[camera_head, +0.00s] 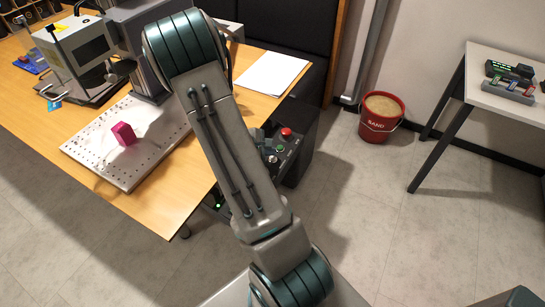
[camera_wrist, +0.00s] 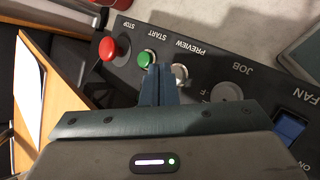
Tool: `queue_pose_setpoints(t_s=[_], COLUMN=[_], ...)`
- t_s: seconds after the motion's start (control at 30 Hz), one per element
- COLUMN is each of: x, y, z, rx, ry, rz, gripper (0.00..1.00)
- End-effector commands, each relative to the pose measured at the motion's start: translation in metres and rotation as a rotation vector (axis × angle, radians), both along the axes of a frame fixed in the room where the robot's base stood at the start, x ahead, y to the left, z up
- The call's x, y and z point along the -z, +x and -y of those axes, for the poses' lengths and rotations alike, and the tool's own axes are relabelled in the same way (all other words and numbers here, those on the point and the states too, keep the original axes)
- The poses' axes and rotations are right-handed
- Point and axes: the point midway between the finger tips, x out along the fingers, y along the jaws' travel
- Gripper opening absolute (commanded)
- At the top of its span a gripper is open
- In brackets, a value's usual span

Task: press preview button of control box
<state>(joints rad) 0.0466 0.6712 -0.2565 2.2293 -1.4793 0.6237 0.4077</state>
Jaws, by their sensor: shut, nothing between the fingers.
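The dark control box (camera_head: 291,160) sits beside the right edge of the wooden table, partly hidden behind my arm. In the wrist view its panel (camera_wrist: 205,60) shows upside-down labels. The silver preview button (camera_wrist: 181,72) lies right of the green start button (camera_wrist: 146,58); the red stop button (camera_wrist: 114,48) is further left. My gripper (camera_wrist: 160,68) is shut and empty. Its fingertips appear between the green and preview buttons, overlapping the preview button's left edge. I cannot tell whether they touch the panel.
A round knob (camera_wrist: 228,92) and a blue fan switch (camera_wrist: 289,125) are further right on the panel. The wooden table (camera_head: 165,205) bears a perforated plate (camera_head: 85,150) with a magenta block (camera_head: 124,133), and white paper (camera_head: 271,73). A red sand bucket (camera_head: 381,117) stands on the floor.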

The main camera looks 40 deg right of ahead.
Motion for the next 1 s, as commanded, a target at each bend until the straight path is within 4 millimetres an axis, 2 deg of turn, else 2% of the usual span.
queue_pose_setpoints(t_s=[0.17,0.7,1.0], x=[-0.005,-0.057,-0.060], y=[0.000,0.000,0.000], z=[0.000,0.000,0.000], rx=[0.000,0.001,0.001], ry=[0.000,-0.001,-0.001], rz=[0.000,0.001,-0.001], gripper=[0.00,0.00,0.00])
